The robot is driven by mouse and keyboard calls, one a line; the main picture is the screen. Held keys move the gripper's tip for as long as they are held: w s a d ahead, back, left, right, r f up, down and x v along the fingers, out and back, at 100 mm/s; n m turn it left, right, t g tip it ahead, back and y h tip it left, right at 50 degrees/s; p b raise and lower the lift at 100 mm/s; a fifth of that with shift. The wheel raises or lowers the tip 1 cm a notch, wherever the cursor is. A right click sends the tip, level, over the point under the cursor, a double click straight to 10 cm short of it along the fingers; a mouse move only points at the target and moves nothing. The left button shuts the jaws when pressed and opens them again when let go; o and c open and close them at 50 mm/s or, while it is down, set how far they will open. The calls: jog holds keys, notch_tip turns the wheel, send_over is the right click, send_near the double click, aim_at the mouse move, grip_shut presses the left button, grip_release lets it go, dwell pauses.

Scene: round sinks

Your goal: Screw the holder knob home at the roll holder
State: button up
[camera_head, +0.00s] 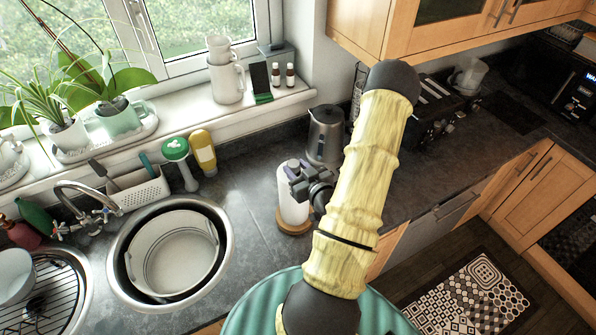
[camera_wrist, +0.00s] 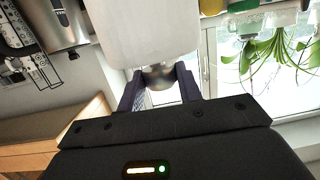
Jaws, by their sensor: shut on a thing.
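The roll holder stands on the counter in the head view, with a white paper roll (camera_head: 291,208) upright on a round wooden base (camera_head: 294,228). My gripper (camera_head: 294,171) is at the top of the roll. In the wrist view the rounded metallic holder knob (camera_wrist: 160,77) sits against the end of the white roll (camera_wrist: 145,30). The dark fingers of my gripper (camera_wrist: 160,85) are on either side of the knob and shut on it. In the head view the fingers hide most of the knob. I cannot tell how tightly the knob is seated.
A kettle (camera_head: 325,135) stands close behind the holder. A round sink with a white tub (camera_head: 176,253) is to the left. Bare counter (camera_head: 246,195) lies between sink and holder.

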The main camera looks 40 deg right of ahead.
jog(key=shift+w+m+h, duration=0.1)
jog(key=shift+m+h, duration=0.2)
jog(key=shift+h, duration=0.1)
jog(key=o, duration=1.1)
jog(key=c, duration=0.4)
jog(key=shift+o, duration=0.2)
jog(key=shift+r, duration=0.1)
